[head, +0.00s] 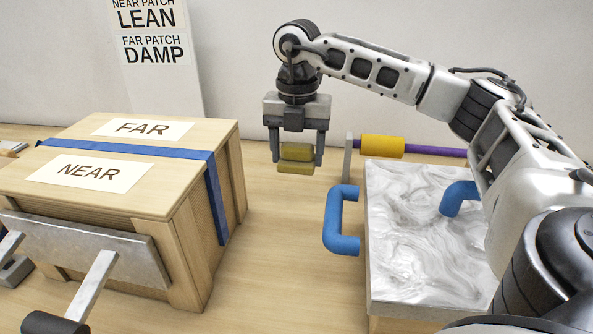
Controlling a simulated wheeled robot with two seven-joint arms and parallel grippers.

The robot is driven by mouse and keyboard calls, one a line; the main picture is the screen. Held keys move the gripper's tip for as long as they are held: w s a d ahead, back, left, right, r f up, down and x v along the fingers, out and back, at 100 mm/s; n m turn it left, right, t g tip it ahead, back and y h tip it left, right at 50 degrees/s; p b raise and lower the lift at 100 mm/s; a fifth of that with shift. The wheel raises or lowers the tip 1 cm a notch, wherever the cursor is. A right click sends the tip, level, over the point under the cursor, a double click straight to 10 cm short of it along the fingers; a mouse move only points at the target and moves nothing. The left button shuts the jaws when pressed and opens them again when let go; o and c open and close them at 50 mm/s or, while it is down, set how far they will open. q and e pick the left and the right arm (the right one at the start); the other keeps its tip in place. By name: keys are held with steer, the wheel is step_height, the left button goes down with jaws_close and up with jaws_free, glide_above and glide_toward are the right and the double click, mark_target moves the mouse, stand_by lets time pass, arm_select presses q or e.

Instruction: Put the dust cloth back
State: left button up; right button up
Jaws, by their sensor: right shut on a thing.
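My right gripper (296,158) is shut on a folded yellow piece that looks like the dust cloth (296,167). It holds the cloth between its two dark fingers, pointing down, over the wooden table between the crate and the marbled slab. I cannot tell how high above the table the cloth is. My left gripper is not in view.
A wooden crate (183,235) marked FAR and NEAR, with a blue strap (216,200), stands at left. A marbled slab (410,235) with blue handles (333,222) is at right. A yellow roll (382,146) on a purple rod lies behind it. Wall signs (153,48) read LEAN and DAMP.

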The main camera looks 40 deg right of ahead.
glide_above(298, 186)
step_height(298, 186, down, 6)
steer(key=shift+s+a+f, duration=0.1)
steer(key=shift+f, duration=0.1)
steer(key=shift+f+p, duration=0.5)
steer(key=shift+f, duration=1.2)
steer(key=o, duration=1)
steer(key=shift+f, duration=0.1)
step_height(298, 186, up, 12)
steer(key=shift+r+b, duration=0.15)
steer(key=shift+b, duration=0.15)
